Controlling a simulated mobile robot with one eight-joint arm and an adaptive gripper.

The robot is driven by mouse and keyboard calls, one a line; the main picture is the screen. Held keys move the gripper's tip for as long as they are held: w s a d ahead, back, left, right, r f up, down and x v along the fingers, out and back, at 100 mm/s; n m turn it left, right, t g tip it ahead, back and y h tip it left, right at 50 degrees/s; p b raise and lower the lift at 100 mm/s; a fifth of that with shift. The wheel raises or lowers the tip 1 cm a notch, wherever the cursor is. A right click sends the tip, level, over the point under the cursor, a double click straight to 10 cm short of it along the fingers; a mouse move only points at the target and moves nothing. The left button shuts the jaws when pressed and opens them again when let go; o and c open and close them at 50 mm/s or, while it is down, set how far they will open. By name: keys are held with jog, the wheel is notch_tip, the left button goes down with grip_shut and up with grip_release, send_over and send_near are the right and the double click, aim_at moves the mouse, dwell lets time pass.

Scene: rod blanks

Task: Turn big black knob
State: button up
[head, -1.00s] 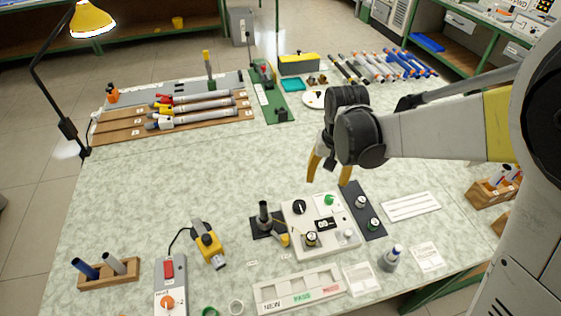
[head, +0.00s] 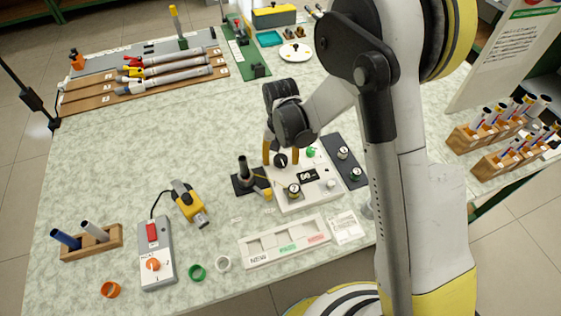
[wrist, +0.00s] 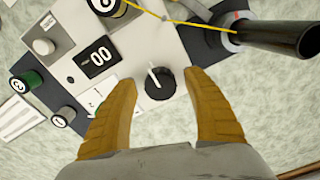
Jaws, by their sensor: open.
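The big black knob (head: 281,160) sits at the upper left of the white control box (head: 283,207) in the head view. In the wrist view the knob (wrist: 160,84) is round with a white pointer line and lies between my fingertips. My gripper (head: 281,156) is open, with its yellow fingers pointing down on either side of the knob. In the wrist view a gap shows between each fingertip and the knob. I cannot tell the exact height of the fingertips over the box.
The box also carries a small display (wrist: 98,57), a green button (head: 311,152) and a numbered knob (head: 293,191). A black stand (head: 243,170) with a yellow cable is close on the left. A dark strip with knobs (head: 343,153) is on the right.

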jog(key=shift+f, duration=0.2)
jog(key=c, duration=1.2)
